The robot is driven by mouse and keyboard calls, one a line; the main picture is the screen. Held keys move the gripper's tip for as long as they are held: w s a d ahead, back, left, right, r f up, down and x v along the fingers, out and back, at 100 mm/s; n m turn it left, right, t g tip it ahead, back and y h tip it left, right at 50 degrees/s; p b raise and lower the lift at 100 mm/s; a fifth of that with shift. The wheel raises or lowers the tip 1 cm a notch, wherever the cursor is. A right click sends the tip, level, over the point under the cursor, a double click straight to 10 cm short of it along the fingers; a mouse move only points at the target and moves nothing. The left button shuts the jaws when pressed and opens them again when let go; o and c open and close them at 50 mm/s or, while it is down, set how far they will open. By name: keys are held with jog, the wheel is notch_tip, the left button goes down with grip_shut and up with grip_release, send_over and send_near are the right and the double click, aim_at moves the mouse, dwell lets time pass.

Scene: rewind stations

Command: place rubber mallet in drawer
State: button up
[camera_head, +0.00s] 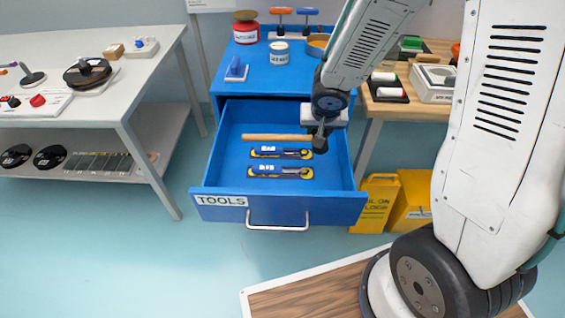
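The blue drawer (215,160), labelled TOOLS, is pulled out of the blue cabinet. A straight wooden handle (275,137) lies level across the drawer area, toward its back. It looks like the rubber mallet's handle, and its right end meets my gripper (320,143). My gripper points down over the right part of the drawer. A dark shape at its tip may be the mallet's head or the fingers; I cannot tell which. Whether the fingers are shut on the mallet, and whether the handle touches the drawer floor, cannot be made out.
Two blue and yellow tools (280,171) lie in the drawer. On the blue cabinet top (257,65) stand a red jar (246,32), a white tin (279,53) and other items. A white table (120,85) is at left, a wooden bench at right. Yellow floor signs (374,203) stand right of the drawer.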

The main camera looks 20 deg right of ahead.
jog(key=shift+s+a+f, duration=0.1)
jog(key=shift+s+f, duration=0.2)
jog(key=shift+s, duration=0.2)
jog(key=shift+w+f, duration=0.2)
send_near(294, 131)
jog(key=f, duration=0.1)
jog(key=d+f, duration=0.1)
jog(key=f, duration=0.1)
jog(key=shift+s+d+f, duration=0.15)
jog(key=shift+s+d, duration=0.05)
jog(key=shift+s, duration=0.1)
jog(key=w, duration=0.1)
jog(key=w+f, duration=0.2)
jog(key=shift+a+f, duration=0.15)
jog(key=shift+a, duration=0.1)
jog(key=o, duration=1.3)
jog(key=shift+s, duration=0.1)
